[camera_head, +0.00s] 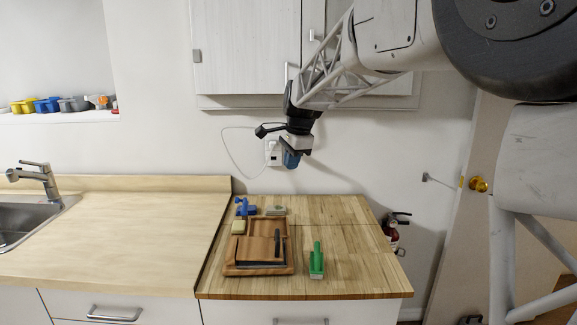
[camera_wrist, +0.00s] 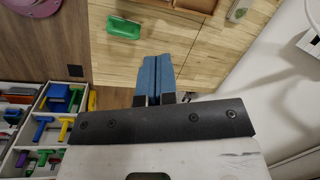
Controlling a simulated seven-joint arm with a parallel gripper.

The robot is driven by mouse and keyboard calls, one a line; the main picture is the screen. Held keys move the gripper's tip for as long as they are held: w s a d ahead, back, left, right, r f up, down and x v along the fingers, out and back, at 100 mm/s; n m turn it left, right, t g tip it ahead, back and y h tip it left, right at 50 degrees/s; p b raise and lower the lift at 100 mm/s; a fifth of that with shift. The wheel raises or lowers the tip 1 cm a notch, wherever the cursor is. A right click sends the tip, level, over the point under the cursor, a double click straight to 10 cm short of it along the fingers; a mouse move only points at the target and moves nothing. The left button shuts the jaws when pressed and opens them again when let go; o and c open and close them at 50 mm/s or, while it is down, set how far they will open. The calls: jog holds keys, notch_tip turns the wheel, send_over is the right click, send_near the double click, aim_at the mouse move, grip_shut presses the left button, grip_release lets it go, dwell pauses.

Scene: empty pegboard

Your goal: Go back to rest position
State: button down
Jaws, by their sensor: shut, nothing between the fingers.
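My gripper (camera_head: 291,160) hangs in the air above the back of the wooden counter, in front of the wall outlet, pointing down. In the wrist view its two blue fingers (camera_wrist: 157,74) lie side by side, shut with nothing between them. It touches nothing that I can see.
On the wooden counter (camera_head: 350,235) are a brown wooden tray (camera_head: 230,270), a green-handled tool (camera_head: 316,262), a blue object (camera_head: 243,207) and a yellowish block (camera_head: 238,227). A sink (camera_head: 25,220) is at left. The counter's right side is clear.

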jog(key=s+d+f+n, duration=0.1)
jog(key=s+d+n, duration=0.35)
jog(key=s, duration=0.75)
jog(key=s+d+f+n, duration=0.1)
jog(key=s+d+n, duration=0.1)
jog(key=s+d, duration=0.75)
jog(key=s+d+f+n, duration=0.1)
jog(key=s+f+n, duration=0.1)
jog(key=s, duration=0.6)
jog(key=s+d+f+n+h, duration=0.1)
jog(key=s+f, duration=0.3)
jog(key=s, duration=0.5)
jog(key=s+d+f+n+t+h, duration=0.1)
jog(key=s+f+n, duration=0.2)
jog(key=s, duration=0.5)
jog(key=shift+s+d+f, duration=0.3)
jog(key=shift+d+f, duration=0.05)
jog(key=shift+f, duration=0.15)
